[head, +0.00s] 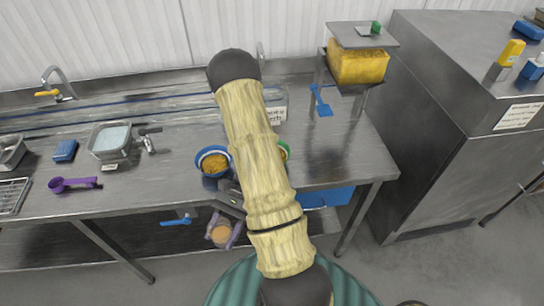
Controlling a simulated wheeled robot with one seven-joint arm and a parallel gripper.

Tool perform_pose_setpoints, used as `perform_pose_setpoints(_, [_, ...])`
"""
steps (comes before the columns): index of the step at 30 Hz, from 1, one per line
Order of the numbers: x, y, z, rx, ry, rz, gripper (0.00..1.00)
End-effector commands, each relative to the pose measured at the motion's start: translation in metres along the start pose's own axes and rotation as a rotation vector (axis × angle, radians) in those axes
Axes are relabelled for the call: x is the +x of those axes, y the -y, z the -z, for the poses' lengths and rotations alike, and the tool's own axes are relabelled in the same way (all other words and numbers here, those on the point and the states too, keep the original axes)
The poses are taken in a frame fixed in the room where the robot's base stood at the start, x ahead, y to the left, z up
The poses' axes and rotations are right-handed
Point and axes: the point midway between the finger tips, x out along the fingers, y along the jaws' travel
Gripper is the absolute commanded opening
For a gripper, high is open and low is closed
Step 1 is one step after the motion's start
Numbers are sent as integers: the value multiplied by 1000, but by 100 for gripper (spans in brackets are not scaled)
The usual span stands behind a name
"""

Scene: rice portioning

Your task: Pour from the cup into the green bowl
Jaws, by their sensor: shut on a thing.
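The green bowl (285,151) stands on the steel counter, mostly hidden behind my arm; only its right edge shows, so its contents cannot be told. My gripper (224,224) is in front of the counter's front edge, below and left of the green bowl in the picture. It is shut on a small cup (221,235) with tan contents showing at its top. The cup looks about upright and is apart from the bowl.
A blue bowl (202,155) with orange-yellow contents stands just left of my arm. A purple scoop (70,184), a clear container (108,152) and a sink tap (56,84) are at left. A yellow-filled dispenser (358,65) with a blue lever (321,102) is at back right.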

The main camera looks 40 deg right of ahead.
Motion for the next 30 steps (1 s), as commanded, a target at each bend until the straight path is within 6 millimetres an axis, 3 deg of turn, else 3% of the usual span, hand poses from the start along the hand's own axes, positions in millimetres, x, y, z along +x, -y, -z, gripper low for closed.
perform_pose_setpoints(14, [-10,-81,32,-185,-1,-446,21])
perform_pose_setpoints(30, [-60,-153,73,-397,0,-956,21])
